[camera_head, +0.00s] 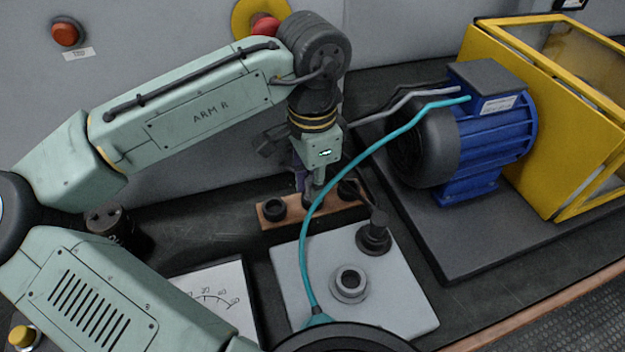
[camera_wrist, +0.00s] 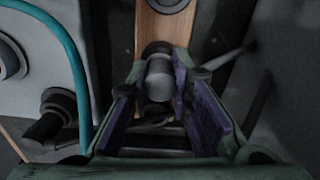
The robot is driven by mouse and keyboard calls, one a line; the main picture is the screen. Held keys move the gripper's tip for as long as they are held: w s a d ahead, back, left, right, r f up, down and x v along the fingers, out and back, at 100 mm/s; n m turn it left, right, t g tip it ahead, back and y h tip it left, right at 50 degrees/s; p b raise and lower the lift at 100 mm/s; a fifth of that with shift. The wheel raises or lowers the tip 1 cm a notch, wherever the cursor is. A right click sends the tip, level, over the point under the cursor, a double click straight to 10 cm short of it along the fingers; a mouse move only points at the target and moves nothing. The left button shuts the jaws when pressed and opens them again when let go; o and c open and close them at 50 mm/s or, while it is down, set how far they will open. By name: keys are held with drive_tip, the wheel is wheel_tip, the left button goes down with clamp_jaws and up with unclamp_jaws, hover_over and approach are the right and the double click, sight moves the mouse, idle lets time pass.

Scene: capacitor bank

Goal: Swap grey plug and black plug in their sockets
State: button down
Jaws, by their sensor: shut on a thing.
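My gripper (camera_head: 308,186) is at the middle of a wooden holder strip (camera_head: 325,214). Its purple pads are closed on the grey plug (camera_wrist: 159,80), which shows in the wrist view over the strip's middle, with a dark ring behind it. I cannot tell whether the plug is seated in the hole or just above it. The strip's two outer dark holes (camera_head: 272,208) look empty. The black plug (camera_head: 374,234) stands in the far right socket of the pale panel (camera_head: 290,268). The panel's nearer socket (camera_head: 349,283) is empty, with a grey ring.
A teal cable (camera_head: 345,171) arches from the blue motor (camera_head: 485,130) across the panel, close to my gripper. A dark two-post fitting (camera_head: 108,218) stands farther left. A yellow-framed case (camera_head: 535,110) stands behind the motor.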

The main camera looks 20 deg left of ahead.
drive_tip(key=c, duration=1.4)
unclamp_jaws()
wheel_tip(320, 180, up, 8)
drive_tip(key=shift+f, duration=0.25)
